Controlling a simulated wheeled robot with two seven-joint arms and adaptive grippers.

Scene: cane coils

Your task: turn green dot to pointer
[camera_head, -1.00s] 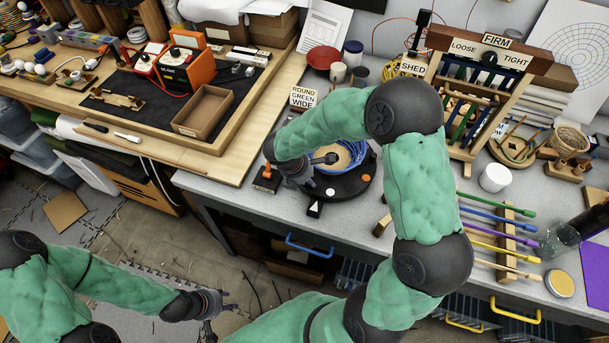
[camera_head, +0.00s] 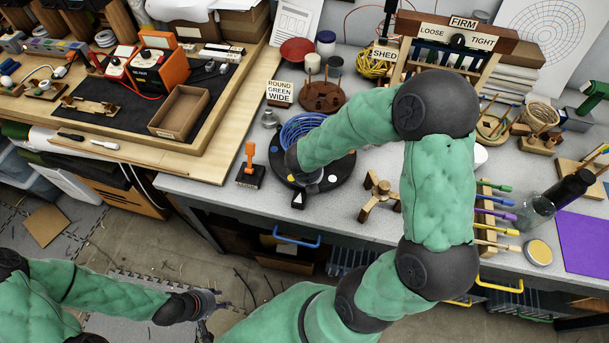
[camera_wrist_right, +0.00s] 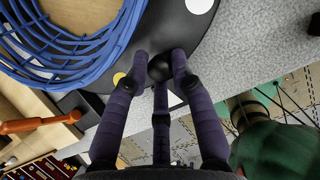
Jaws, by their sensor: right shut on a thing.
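The black turntable (camera_head: 343,169) carries a blue cane coil (camera_head: 303,127). A yellow dot (camera_head: 291,178) and a white dot (camera_head: 333,178) show at its front; both also show in the wrist view. I see no green dot. The white triangular pointer (camera_head: 298,199) stands at the turntable's front edge, with the yellow dot just left of it. My right gripper (camera_wrist_right: 160,66) is shut on a dark knob (camera_wrist_right: 159,70) near the turntable's rim; in the head view my arm mostly hides it. My left gripper (camera_head: 218,303) is open and empty, low at the left.
An orange-handled lever (camera_head: 250,158) stands left of the turntable. A wooden peg stand (camera_head: 379,196) is to the right. A brown pegged disc (camera_head: 322,97) and a "ROUND GREEN WIDE" sign (camera_head: 279,93) are behind. Grey bench top is clear between the turntable and the peg stand.

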